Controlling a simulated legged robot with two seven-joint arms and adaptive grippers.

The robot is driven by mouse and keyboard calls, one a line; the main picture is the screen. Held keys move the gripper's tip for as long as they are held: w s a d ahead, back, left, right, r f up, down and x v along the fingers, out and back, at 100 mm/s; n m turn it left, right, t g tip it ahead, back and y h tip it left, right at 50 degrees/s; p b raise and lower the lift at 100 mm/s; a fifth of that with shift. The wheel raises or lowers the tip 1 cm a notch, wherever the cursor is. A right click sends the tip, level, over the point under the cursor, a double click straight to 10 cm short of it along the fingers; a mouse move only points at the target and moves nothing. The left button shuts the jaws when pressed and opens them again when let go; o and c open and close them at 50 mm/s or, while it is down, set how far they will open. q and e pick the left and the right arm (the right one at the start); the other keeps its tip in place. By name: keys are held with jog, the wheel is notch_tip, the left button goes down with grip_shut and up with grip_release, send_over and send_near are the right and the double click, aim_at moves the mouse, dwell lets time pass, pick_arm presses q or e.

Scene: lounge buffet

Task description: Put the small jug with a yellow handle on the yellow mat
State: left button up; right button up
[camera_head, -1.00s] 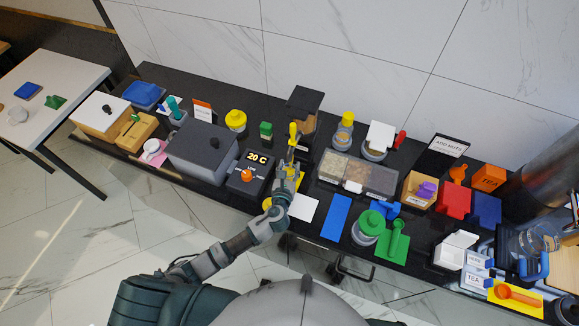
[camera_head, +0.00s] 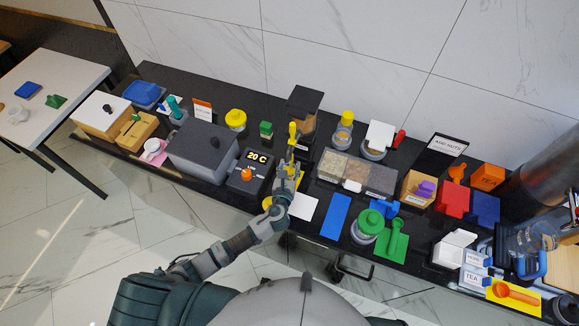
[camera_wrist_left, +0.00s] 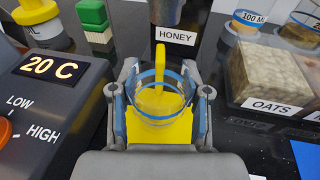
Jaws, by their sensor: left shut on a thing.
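The small clear jug (camera_wrist_left: 163,100) with a yellow handle (camera_wrist_left: 159,72) is upright between the fingers of my left gripper (camera_wrist_left: 158,97) in the left wrist view. The fingers are shut on its sides. The yellow mat (camera_wrist_left: 160,134) shows below and through the jug; I cannot tell whether the jug's base touches it. My right gripper is not in view.
A dark honey dispenser (camera_head: 304,112) stands just behind the jug. A heater box reading 20 C (camera_head: 250,174) is to the left, and clear bins labelled OATS (camera_wrist_left: 268,80) are to the right. A white mat (camera_head: 304,207) and a blue mat (camera_head: 336,216) lie bare at the front right.

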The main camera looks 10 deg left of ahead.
pick_arm(q)
jog(key=shift+f+b, duration=0.35)
jog(key=shift+f, duration=0.3)
jog(key=o, duration=1.8)
jog(key=shift+c, duration=0.2)
jog(key=shift+s, duration=0.1)
jog(key=shift+f, duration=0.1)
